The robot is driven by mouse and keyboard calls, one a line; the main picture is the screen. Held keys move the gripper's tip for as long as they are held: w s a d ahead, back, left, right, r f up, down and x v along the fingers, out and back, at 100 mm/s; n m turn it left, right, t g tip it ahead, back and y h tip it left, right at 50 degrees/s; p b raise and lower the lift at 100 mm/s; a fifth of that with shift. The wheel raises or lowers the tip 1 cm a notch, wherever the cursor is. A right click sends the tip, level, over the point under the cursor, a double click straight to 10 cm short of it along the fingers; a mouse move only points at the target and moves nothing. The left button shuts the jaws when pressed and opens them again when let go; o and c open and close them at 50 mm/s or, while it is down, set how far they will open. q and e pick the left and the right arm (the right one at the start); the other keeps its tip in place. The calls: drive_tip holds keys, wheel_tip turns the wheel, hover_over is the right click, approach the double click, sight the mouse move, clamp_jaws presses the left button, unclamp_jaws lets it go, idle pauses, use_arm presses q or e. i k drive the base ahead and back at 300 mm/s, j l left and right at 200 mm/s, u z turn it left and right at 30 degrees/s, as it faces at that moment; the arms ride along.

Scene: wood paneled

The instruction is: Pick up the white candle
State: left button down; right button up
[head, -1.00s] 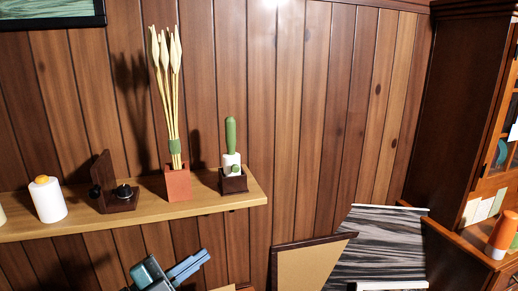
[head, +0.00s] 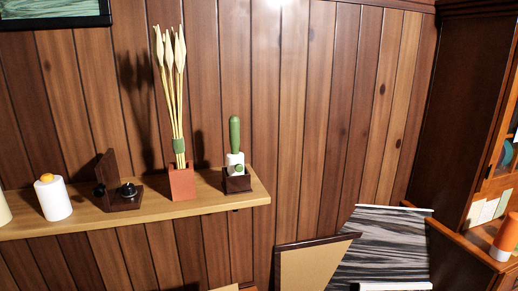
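A white cylinder with a small orange top (head: 53,199), which looks like the white candle, stands upright near the left part of the wooden wall shelf (head: 100,223). A cream rounded object (head: 3,209) is cut off at the left edge beside it; I cannot tell what it is. Neither of my grippers shows in the head view now, and nothing touches the white cylinder.
On the shelf to the right are a dark wooden stand with black knobs (head: 123,196), a terracotta pot (head: 182,184) with tall dried stems, and a dark square holder (head: 237,183) with a green-topped item. Below right are a framed board (head: 305,268) and a striped panel (head: 380,250).

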sight(53, 196)
drive_tip(key=u, duration=1.35)
